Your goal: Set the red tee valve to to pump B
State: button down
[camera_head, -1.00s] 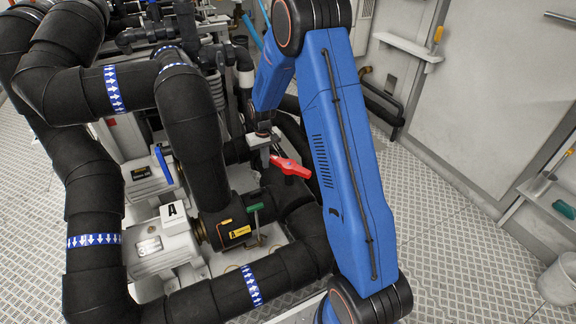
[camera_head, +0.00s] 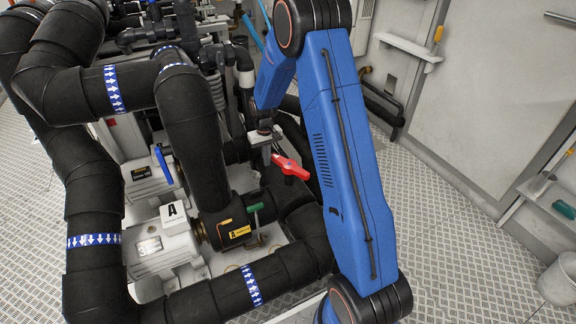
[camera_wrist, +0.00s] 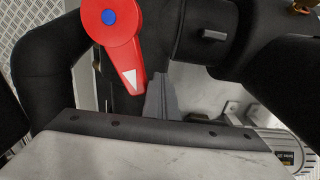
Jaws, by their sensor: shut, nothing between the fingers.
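The red tee valve handle (camera_head: 291,168) sits among black pipes, left of my blue arm. In the wrist view the red handle (camera_wrist: 130,45) has a blue centre cap and a white triangle near its narrow tip, which points down and slightly right. My gripper (camera_wrist: 160,95) is shut and empty, its grey fingers just right of the handle's tip; I cannot tell whether they touch it. In the head view my gripper (camera_head: 266,155) is beside the handle's left end, its fingertips partly hidden. No pump B label is readable.
A pump (camera_head: 160,245) labelled A stands at lower left, with a green-handled valve (camera_head: 255,208) beside it. Thick black pipes (camera_head: 195,130) with blue arrow bands crowd the left. The metal floor (camera_head: 460,220) at right is clear; a bucket (camera_head: 557,280) stands at the right edge.

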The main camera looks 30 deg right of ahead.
jog(key=shift+w+d, duration=0.1)
jog(key=shift+w+d, duration=0.25)
jog(key=shift+d, duration=0.25)
dwell(0.4)
jog(key=shift+w+d, duration=0.3)
jog(key=shift+d, duration=0.05)
jog(key=shift+w+d, duration=0.1)
jog(key=shift+d, duration=0.1)
jog(key=shift+w+d, duration=0.15)
jog(key=shift+d, duration=0.25)
jog(key=shift+w+d, duration=0.1)
jog(key=shift+d, duration=0.15)
dwell(0.4)
jog(key=shift+a, duration=0.2)
jog(key=shift+s+a, duration=0.2)
jog(key=shift+a, duration=0.2)
